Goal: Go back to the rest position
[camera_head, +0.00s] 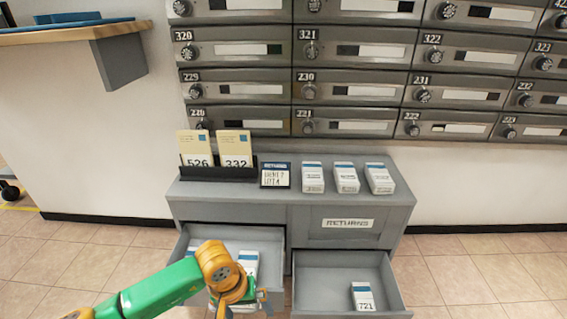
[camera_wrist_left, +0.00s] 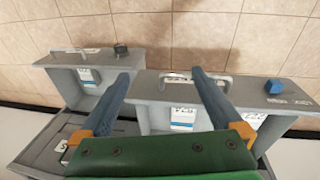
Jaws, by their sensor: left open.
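My left gripper (camera_head: 245,302) hangs over the front of the open left drawer (camera_head: 274,244), its arm coming in from the lower left. In the left wrist view its two blue-grey fingers (camera_wrist_left: 163,84) are spread wide with nothing between them. White-and-blue boxes (camera_head: 248,262) lie in the left drawer, partly hidden by my wrist; they also show in the left wrist view (camera_wrist_left: 183,118). The open right drawer (camera_head: 325,278) holds one box marked 721 (camera_head: 363,297). Whether a finger touches the drawer front cannot be told. My right gripper is not in view.
The grey cabinet (camera_head: 240,190) bears a dark holder (camera_head: 219,173) with two cards, a small sign (camera_head: 275,175) and three boxes (camera_head: 346,178). Mailboxes (camera_head: 350,84) line the wall above. A shelf (camera_head: 80,32) juts out at upper left. The tiled floor at right is clear.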

